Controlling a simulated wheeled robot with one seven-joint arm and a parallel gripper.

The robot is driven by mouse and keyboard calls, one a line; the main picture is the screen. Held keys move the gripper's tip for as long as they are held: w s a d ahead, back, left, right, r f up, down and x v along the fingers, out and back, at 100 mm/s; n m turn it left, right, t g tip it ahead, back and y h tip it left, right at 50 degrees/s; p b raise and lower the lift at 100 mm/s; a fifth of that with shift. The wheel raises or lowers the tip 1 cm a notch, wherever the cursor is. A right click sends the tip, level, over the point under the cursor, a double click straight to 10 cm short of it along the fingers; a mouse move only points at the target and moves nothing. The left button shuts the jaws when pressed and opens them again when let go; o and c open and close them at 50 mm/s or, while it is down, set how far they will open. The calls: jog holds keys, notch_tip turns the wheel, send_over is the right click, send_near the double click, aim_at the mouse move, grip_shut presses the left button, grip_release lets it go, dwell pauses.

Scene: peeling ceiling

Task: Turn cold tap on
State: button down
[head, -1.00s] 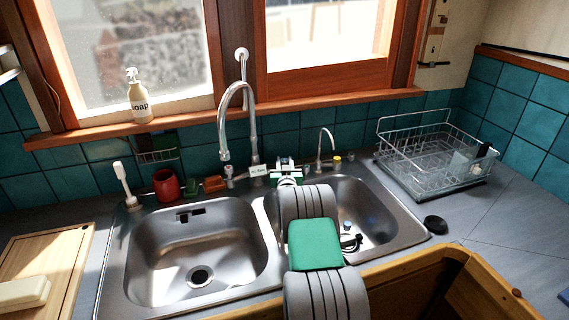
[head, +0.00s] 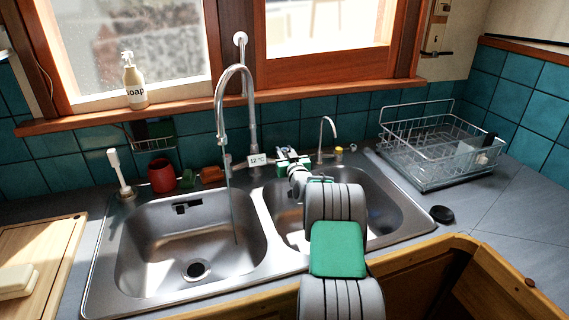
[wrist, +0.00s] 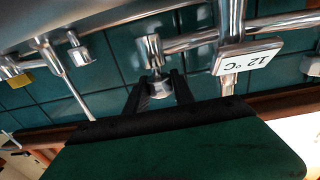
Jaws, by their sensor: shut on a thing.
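The tall chrome tap (head: 252,110) stands behind the double sink, its spout over the left basin (head: 150,245). A thin stream of water (head: 232,205) runs from the spout into that basin. A small white display (head: 258,160) on the tap reads 12 °C; it also shows upside down in the wrist view (wrist: 248,58). My gripper (head: 283,160) is at the right side of the tap. In the wrist view, my gripper's dark fingers (wrist: 159,86) are shut around the chrome cold tap knob (wrist: 157,62). My gripper hides the knob in the head view.
A small second spout (head: 328,135) stands right of my gripper. A wire dish rack (head: 430,150) is on the right counter. A red cup (head: 162,176), green and orange sponges, and a brush stand behind the left basin. A wooden board (head: 50,250) lies at left.

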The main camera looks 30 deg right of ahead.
jog(key=b, duration=0.1)
jog(key=f+n+y+b, duration=0.1)
jog(key=shift+s+d+f+b, duration=0.1)
jog(key=shift+d+f+b, duration=0.15)
jog(key=shift+b, duration=0.1)
jog(key=n+y+b, duration=0.1)
jog(key=y+b, duration=0.2)
jog(key=b, duration=0.1)
jog(key=shift+r+n+t+b, duration=0.1)
jog(key=shift+n+t+b, duration=0.2)
jog(key=shift+n+t, duration=0.1)
jog(key=shift+a+r+n+y+b, duration=0.1)
jog(key=shift+r+n+y+b, duration=0.15)
jog(key=shift+y, duration=0.3)
jog(key=shift+a+r+n+y+b, duration=0.15)
jog(key=shift+n+y+b, duration=0.2)
jog(key=shift+y, duration=0.2)
jog(key=shift+r+n+y, duration=0.2)
jog(key=shift+n+y, duration=0.4)
jog(key=shift+y, duration=0.3)
jog(key=shift+r+n+y, duration=0.15)
jog(key=shift+n+y, duration=0.25)
jog(key=shift+y, duration=0.1)
jog(key=c, duration=1.1)
grip_release()
jog(key=shift+o, duration=0.2)
